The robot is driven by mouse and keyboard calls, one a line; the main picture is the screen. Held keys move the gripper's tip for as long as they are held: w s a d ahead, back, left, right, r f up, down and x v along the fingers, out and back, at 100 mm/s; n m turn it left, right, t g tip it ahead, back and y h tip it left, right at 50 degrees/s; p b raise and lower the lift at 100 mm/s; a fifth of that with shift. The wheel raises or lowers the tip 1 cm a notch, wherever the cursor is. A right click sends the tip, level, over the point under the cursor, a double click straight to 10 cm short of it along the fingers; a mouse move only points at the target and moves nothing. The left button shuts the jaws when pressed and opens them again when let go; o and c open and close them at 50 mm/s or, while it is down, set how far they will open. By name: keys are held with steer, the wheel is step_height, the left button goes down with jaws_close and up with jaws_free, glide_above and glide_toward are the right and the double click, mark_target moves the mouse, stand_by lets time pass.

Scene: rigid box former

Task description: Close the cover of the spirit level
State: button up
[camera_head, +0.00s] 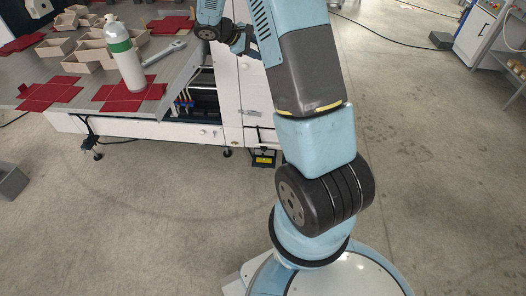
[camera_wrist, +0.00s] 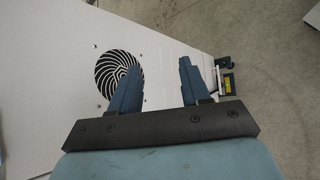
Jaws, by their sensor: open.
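I cannot make out a spirit level or its cover for certain in either view. A small black box with a yellow-green face (camera_head: 264,158) sits on the floor by the white machine. A similar yellow-green patch with dark parts (camera_wrist: 228,82) shows at the panel's edge in the wrist view, right of the fingers. My gripper (camera_wrist: 158,66) is open and empty, its two blue fingers apart over a white panel. In the head view my gripper is mostly hidden by my arm near the machine's top right.
The white machine (camera_head: 130,128) carries a grey table with red sheets (camera_head: 120,97), open boxes (camera_head: 68,56), a white-green bottle (camera_head: 125,55) and a wrench (camera_head: 166,53). The wrist view shows a round black vent (camera_wrist: 118,72).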

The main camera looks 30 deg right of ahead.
steer(key=w+d+f+n+t+h, duration=0.1)
steer(key=w+f+n, duration=0.25)
steer(key=f, duration=0.55)
steer(key=w+d+f+n+t+h, duration=0.1)
steer(key=w+f+n, duration=0.1)
steer(key=w+f, duration=0.45)
steer(key=n+t+y, duration=0.3)
steer(key=n+t, duration=0.4)
steer(key=n, duration=0.5)
glide_toward(264, 149)
steer(key=x, duration=0.8)
steer(key=shift+w, duration=0.2)
jaws_close()
